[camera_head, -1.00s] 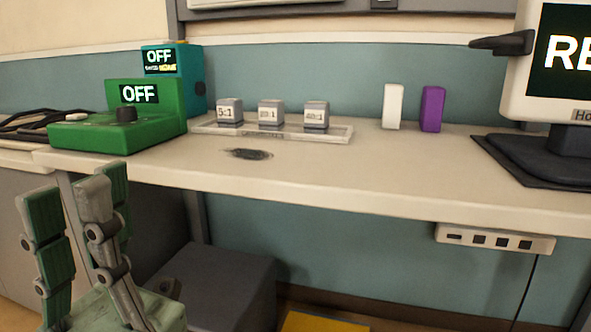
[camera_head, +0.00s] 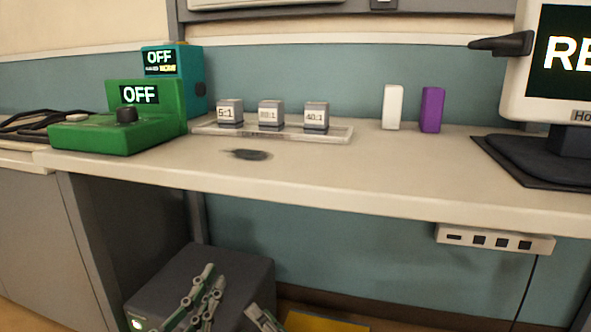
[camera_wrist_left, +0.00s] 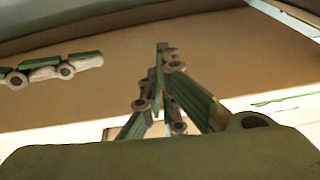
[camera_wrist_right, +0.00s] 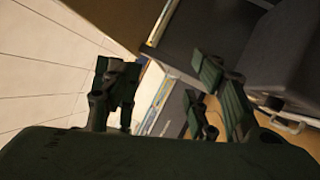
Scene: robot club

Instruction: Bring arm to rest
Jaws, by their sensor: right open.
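My left gripper (camera_head: 213,278) hangs low in the head view, below the bench front edge and before a dark box. In the left wrist view its fingers (camera_wrist_left: 163,52) converge at the tips, with nothing seen between them. My right gripper (camera_wrist_right: 160,85) is open and empty in the right wrist view, its fingers spread apart. A single finger at the bottom of the head view, right of the left gripper, looks like part of it. Both grippers are clear of the things on the bench.
The bench (camera_head: 330,178) carries a green device (camera_head: 115,138) and a teal device (camera_head: 193,70), both reading OFF. A clear tray (camera_head: 340,133) holds labelled grey blocks. White (camera_head: 392,106) and purple (camera_head: 432,109) blocks and a monitor (camera_head: 520,105) stand right. The dark box (camera_head: 235,265) is below.

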